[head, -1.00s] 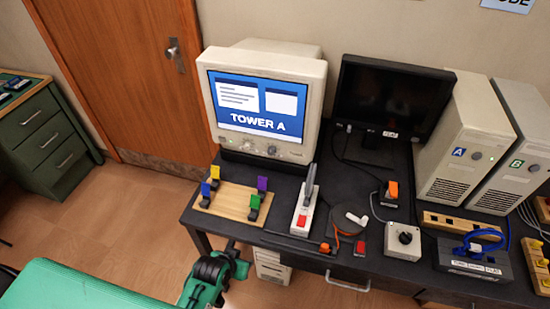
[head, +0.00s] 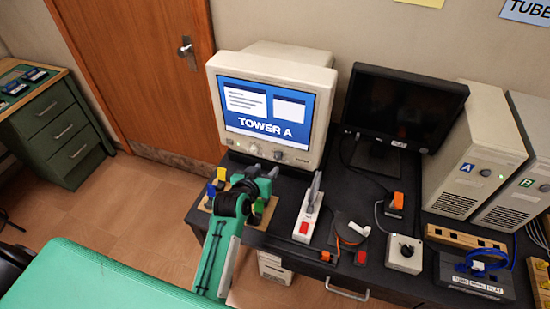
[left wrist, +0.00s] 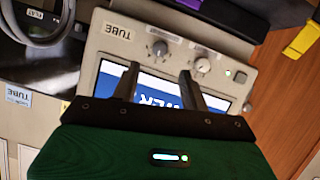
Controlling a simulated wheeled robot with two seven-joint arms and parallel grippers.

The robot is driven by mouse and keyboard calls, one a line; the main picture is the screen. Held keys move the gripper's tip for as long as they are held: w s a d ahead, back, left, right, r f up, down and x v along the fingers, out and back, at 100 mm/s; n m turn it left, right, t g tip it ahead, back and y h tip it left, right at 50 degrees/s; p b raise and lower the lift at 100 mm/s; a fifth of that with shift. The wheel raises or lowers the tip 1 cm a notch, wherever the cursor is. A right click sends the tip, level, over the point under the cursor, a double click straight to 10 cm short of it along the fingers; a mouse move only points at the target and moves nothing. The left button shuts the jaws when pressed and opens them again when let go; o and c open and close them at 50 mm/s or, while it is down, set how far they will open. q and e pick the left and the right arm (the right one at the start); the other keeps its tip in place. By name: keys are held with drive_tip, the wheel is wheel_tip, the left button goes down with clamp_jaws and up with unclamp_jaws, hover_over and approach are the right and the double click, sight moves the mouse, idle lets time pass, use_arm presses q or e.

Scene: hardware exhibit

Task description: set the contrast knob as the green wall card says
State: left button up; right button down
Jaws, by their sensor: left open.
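The beige CRT monitor (head: 325,115) stands on the dark desk, its screen reading TOWER A. Its lower front strip carries a grey knob (left wrist: 160,48) and a paler knob (left wrist: 203,65); I cannot read which is contrast. My left gripper (head: 262,172) is in front of this strip, above the wooden board with coloured paddles. In the left wrist view its two fingers (left wrist: 160,72) are apart and empty, pointing at the strip near the knobs, with no clear contact. No green wall card shows. My right gripper is not in view.
The wooden board (head: 205,203) with coloured paddles lies below my left gripper. A lever box (head: 307,222), a dark flat screen (head: 405,105) and a grey knob box (head: 404,254) are to the right. A yellow card (head: 425,3) and blue TUBE card (head: 525,12) show on the wall.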

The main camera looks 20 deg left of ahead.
sight(277, 158)
use_arm(q)
drive_tip(key=p+x, duration=0.1)
drive_tip(key=x, duration=0.7)
clamp_jaws()
